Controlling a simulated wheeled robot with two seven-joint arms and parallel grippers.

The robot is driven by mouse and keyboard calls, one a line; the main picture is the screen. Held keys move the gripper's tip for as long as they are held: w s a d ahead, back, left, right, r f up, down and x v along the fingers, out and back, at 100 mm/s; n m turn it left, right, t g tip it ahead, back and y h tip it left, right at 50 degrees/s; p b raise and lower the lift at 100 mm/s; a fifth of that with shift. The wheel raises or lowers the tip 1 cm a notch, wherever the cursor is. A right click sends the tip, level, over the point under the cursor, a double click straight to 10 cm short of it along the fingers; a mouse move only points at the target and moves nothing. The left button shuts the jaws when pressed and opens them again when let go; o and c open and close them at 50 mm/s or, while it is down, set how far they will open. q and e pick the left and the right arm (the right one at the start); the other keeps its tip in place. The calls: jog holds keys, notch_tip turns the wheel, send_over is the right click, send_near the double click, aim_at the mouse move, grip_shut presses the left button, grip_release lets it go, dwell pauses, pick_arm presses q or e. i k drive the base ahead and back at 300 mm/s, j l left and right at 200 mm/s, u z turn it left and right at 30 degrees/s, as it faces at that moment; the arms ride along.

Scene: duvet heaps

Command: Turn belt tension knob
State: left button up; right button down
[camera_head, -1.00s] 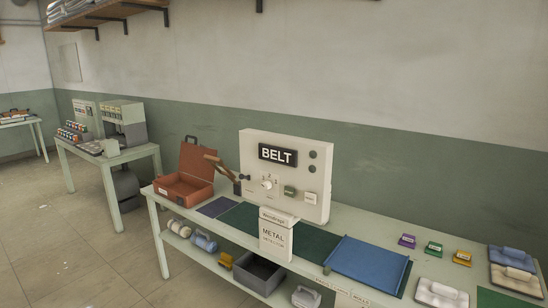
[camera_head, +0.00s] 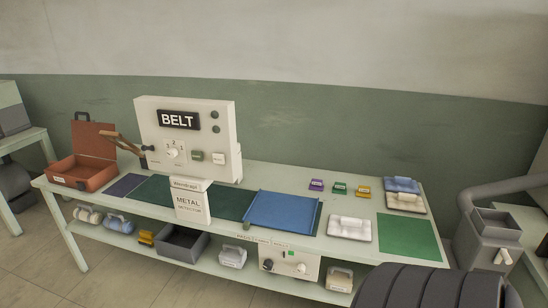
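A cream upright panel (camera_head: 221,130) with a black BELT sign (camera_head: 179,119) stands on the pale green table, left of the middle. A small white round knob (camera_head: 171,153) with dial marks sits on its front, below the sign. A green button block (camera_head: 197,156) and a white one (camera_head: 219,158) are to the knob's right. A brown lever (camera_head: 124,142) sticks out from the panel's left side. The knob's exact pointer direction is too small to tell. Neither of my grippers is in view.
A blue mat (camera_head: 283,211) and an open orange case (camera_head: 84,166) lie on the table (camera_head: 345,242). A lower-shelf box (camera_head: 290,263) bears knobs. A dark ribbed object (camera_head: 430,287) blocks the lower right.

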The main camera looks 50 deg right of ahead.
aim_at(268, 265)
jog(key=z, duration=1.7)
